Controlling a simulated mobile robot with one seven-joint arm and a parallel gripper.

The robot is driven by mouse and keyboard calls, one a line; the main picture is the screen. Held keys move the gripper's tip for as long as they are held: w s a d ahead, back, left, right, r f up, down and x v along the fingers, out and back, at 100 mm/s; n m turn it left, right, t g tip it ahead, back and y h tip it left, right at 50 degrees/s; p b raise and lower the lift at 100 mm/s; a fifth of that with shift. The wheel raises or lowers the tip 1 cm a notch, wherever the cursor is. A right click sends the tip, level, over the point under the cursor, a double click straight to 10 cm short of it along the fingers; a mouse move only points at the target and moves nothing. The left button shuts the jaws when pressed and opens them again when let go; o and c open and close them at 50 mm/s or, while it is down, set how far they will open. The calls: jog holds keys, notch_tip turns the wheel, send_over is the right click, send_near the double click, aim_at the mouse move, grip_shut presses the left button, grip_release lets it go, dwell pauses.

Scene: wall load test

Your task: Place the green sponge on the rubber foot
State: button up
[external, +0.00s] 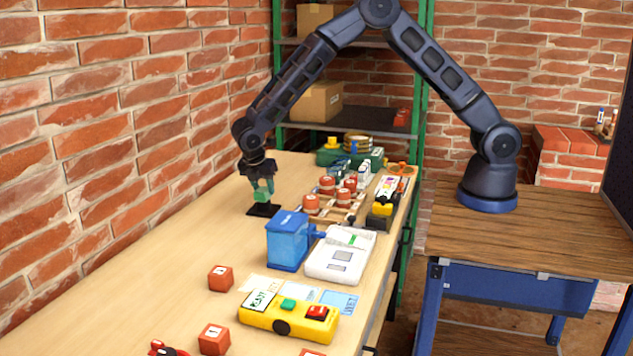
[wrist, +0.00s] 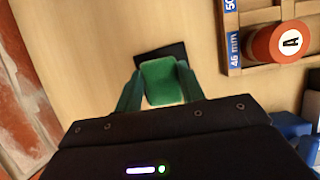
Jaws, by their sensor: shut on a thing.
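The green sponge (wrist: 161,82) is between the two fingers of my gripper (wrist: 160,92), seen in the wrist view. In the external view the sponge (external: 262,196) shows below my gripper (external: 262,187), which points down. The black square rubber foot (external: 263,210) lies flat on the wooden bench. In the wrist view the rubber foot (wrist: 162,52) shows past the sponge's far edge, and the sponge hides part of it. The sponge is over or just above the foot; I cannot tell if they touch.
A wooden rack (external: 340,205) with red-and-white weights stands right of the foot. A blue box (external: 287,240) and a white scale-like device (external: 341,256) are nearer. The brick wall (external: 110,120) runs along the left. Bare bench (external: 190,245) lies left of the foot.

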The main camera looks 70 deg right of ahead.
jog(key=shift+f, duration=0.15)
jog(key=o, duration=1)
jog(key=shift+c, duration=0.2)
jog(key=v, duration=1.2)
jog(key=s+d+r+m+t+y, duration=0.1)
jog(key=s+d+r+m, duration=0.3)
jog(key=s+d+r, duration=0.6)
jog(key=s+d+r+m+y, duration=0.1)
jog(key=s+d+r+m, duration=0.3)
jog(key=s+d+r, duration=0.55)
jog(key=s+d+r+m+t+y, duration=0.1)
jog(key=s+d+m, duration=0.1)
jog(key=s, duration=0.6)
jog(key=s+d+r+m+t, duration=0.1)
jog(key=s+d+m, duration=0.2)
jog(key=s, duration=0.6)
jog(key=s+d+r+m+t+y, duration=0.1)
jog(key=s+d+m, duration=0.2)
jog(key=s+m, duration=0.2)
jog(key=shift+s+t+y, duration=0.3)
jog(key=shift+s, duration=1.5)
